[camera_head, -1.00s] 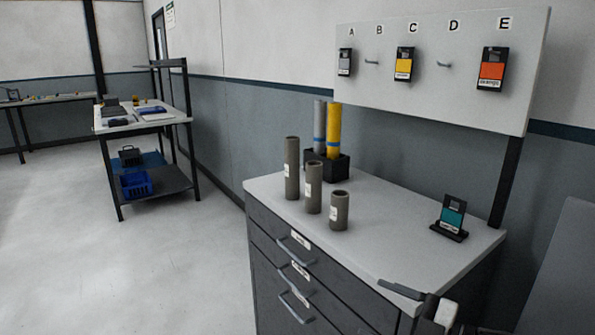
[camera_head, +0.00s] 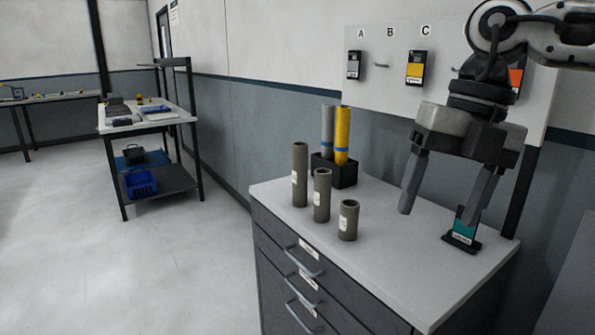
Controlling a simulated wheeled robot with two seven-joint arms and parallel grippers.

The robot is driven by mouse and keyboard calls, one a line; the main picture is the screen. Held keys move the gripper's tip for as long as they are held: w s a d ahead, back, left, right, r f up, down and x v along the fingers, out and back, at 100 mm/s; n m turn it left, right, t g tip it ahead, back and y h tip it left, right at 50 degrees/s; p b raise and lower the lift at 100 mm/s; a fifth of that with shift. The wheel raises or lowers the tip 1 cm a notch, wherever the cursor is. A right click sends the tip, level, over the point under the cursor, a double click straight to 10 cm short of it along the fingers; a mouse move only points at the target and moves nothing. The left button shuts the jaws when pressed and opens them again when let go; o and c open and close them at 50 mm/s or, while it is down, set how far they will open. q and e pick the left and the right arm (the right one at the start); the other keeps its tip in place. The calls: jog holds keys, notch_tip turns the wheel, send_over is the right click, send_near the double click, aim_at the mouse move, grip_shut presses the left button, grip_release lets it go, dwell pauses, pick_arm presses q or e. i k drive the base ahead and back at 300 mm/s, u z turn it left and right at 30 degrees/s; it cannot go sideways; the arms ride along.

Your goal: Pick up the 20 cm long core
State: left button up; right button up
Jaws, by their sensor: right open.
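Three grey-brown hollow cores stand upright in a row on the cabinet top, graded in height: a tall core (camera_head: 300,176), a middle core (camera_head: 322,197) and a short core (camera_head: 348,221). Each has a white label on its side, too small to read, so I cannot tell the lengths from the print. My right gripper (camera_head: 438,212) hangs above the cabinet top, right of the short core, fingers pointing down. It is open and empty, apart from all three cores. My left gripper is not in view.
A black holder (camera_head: 345,174) with a grey and a yellow roll stands behind the cores. A teal card on a black stand (camera_head: 463,236) sits behind my right gripper's fingers. A lettered wall panel (camera_head: 385,90) hangs behind. The cabinet top (camera_head: 400,268) is clear in front.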

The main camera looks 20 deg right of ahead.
aim_at(300, 150)
jog(key=i, duration=1.85)
